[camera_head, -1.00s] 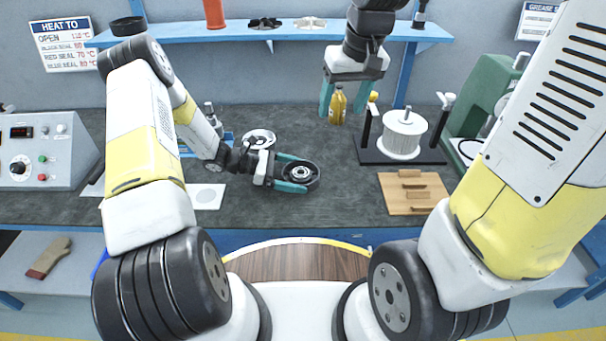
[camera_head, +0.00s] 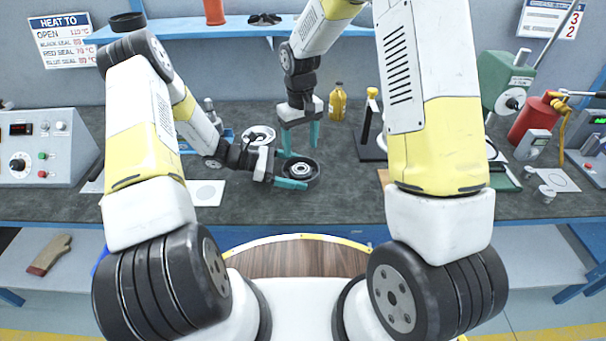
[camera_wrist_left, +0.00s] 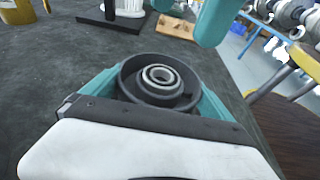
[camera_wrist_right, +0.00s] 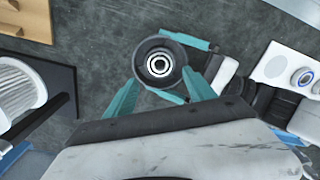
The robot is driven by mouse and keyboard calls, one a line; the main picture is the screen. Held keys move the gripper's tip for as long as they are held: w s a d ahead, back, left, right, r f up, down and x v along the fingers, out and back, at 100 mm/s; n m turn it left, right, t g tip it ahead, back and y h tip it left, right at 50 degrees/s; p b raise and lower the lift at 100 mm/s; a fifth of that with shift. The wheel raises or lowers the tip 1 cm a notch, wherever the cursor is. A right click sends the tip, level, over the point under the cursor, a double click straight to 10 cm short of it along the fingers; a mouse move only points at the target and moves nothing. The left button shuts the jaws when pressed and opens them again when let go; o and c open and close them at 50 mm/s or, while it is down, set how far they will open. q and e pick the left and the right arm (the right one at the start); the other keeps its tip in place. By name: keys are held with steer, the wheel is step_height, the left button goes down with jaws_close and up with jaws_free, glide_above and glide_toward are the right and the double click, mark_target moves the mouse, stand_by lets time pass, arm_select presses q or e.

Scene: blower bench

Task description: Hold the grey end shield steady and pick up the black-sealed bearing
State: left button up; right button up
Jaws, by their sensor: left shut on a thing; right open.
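The dark grey end shield (camera_head: 313,177) is a round cup lying on the bench in the middle. My left gripper (camera_head: 291,171) is shut on its outer rim, one finger on each side. A bearing (camera_wrist_right: 159,64) with pale metal rings and a dark band between them sits in the shield's centre; it also shows in the left wrist view (camera_wrist_left: 160,75). My right gripper (camera_head: 299,138) is open and empty, pointing down just above and behind the shield. In the right wrist view the shield (camera_wrist_right: 178,51) lies ahead of its fingertips.
A yellow bottle (camera_head: 338,103) stands behind, to the right of my right gripper. A wooden block (camera_wrist_right: 28,18) and a white ribbed part (camera_wrist_right: 15,90) on a black base are at right on the bench. A white card (camera_head: 207,194) lies left of the shield.

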step_height(320, 180, down, 7)
steer(key=shift+f, duration=0.15)
stand_by(0.4)
steer(key=c, duration=1.3)
steer(key=shift+o, duration=0.2)
step_height(320, 180, up, 8)
stand_by(0.4)
arm_select(q)
steer(key=o, duration=0.6)
steer(key=shift+c, duration=0.2)
